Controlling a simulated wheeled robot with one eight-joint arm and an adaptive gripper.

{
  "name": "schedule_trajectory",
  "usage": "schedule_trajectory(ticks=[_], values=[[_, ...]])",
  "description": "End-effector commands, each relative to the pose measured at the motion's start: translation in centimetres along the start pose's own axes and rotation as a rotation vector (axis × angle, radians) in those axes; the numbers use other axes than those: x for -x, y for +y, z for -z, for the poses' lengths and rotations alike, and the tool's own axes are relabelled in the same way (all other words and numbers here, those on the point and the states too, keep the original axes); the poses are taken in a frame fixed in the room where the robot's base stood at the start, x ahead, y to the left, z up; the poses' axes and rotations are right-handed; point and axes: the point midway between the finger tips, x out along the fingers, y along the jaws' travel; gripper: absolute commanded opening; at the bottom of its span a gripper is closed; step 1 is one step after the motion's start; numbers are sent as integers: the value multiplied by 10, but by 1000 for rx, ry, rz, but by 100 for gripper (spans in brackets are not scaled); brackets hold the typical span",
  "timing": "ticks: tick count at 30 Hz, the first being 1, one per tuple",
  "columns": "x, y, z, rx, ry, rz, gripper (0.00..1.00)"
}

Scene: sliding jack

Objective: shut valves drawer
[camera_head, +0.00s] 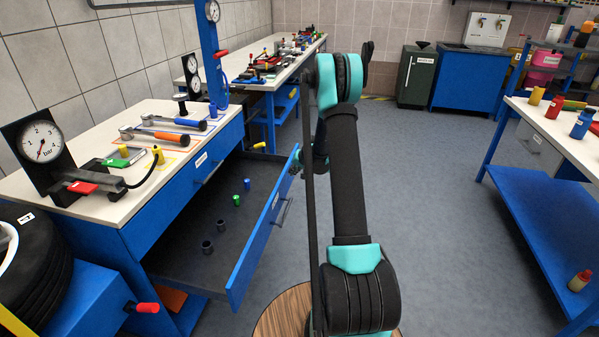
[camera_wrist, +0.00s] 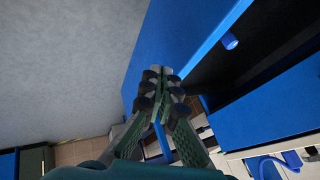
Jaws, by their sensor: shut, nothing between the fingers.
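The blue drawer (camera_head: 262,235) of the left workbench is pulled well out. Its dark floor holds a blue piece (camera_head: 247,184), a green piece (camera_head: 236,200) and two dark round pieces (camera_head: 207,247). A grey handle (camera_head: 283,211) is on its front. In the head view my arm hides most of my gripper, near the far end of the drawer front. In the wrist view my gripper (camera_wrist: 158,76) is shut and empty, with its fingertips close to the blue drawer front (camera_wrist: 185,40). I cannot tell whether they touch. A blue piece also shows inside the drawer (camera_wrist: 229,41).
The workbench top (camera_head: 135,172) holds a gauge (camera_head: 40,141) and hammers. A closed upper drawer (camera_head: 205,160) sits above the open one. Another bench (camera_head: 550,125) stands at the right.

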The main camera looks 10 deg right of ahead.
Motion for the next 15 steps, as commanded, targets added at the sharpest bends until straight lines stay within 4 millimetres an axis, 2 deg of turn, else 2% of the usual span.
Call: schedule_trajectory(ticks=[6, 15], values=[[-5, -10, 0, -1, 0, 0, 0], [-5, -10, 0, -1, 1, 0, 0]])
